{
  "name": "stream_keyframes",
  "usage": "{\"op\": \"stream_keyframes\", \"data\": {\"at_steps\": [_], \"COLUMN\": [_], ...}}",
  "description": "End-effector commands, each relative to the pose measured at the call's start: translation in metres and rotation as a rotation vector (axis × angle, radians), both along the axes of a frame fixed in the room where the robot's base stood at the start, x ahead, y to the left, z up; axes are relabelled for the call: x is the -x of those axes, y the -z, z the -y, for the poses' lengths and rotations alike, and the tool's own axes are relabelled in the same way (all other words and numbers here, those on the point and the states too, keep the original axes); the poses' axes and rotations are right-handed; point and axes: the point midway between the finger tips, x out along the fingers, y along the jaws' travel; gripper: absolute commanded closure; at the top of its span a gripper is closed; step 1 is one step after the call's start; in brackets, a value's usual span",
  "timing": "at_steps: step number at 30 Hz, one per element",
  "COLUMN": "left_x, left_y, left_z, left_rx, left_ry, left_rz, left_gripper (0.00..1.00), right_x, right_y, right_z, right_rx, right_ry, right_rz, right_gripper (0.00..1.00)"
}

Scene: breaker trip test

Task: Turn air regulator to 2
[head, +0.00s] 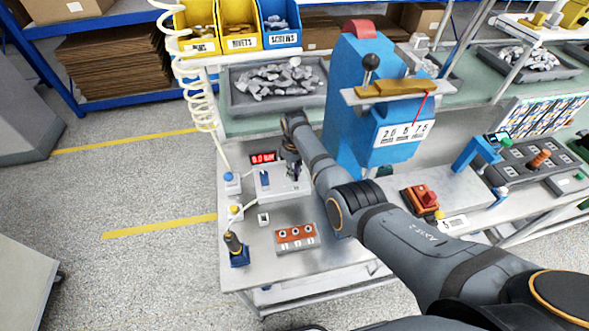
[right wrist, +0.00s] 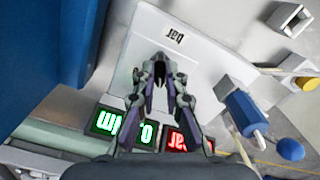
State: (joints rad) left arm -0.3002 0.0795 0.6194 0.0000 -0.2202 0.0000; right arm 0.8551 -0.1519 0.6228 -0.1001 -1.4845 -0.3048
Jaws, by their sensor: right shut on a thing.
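The air regulator is a pale box (head: 285,188) on the left part of the bench, with a red display (head: 263,157) that seems to read 0.0 bar. My right gripper (head: 292,170) reaches down onto its right side. In the right wrist view the fingers of my right gripper (right wrist: 160,80) close around a small dark knob on the pale panel (right wrist: 205,62), near an upside-down "bar" label (right wrist: 175,37). The knob is mostly hidden by the fingers, so its setting cannot be read. The red display (right wrist: 174,139) is partly covered there. My left gripper is out of view.
A grey tray of metal parts (head: 235,100) lies behind. An orange-faced block (head: 296,236) sits in front.

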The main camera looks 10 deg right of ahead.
Motion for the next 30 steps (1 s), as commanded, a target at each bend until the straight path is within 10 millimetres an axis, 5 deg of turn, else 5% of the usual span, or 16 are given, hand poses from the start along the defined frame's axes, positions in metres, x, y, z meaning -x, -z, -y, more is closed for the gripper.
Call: {"op": "stream_keyframes", "data": {"at_steps": [12,30], "left_x": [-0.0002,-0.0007], "left_y": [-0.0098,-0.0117], "left_z": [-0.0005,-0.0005], "left_rx": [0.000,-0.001], "left_ry": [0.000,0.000], "left_rz": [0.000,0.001], "left_gripper": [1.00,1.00], "right_x": [-0.0001,-0.0006], "right_y": [-0.0008,-0.0004], "right_z": [-0.0003,-0.0006], "right_rx": [0.000,0.000], "right_ry": [-0.278,-0.371], "right_rz": [0.001,0.003], "right_gripper": [1.00,1.00]}}
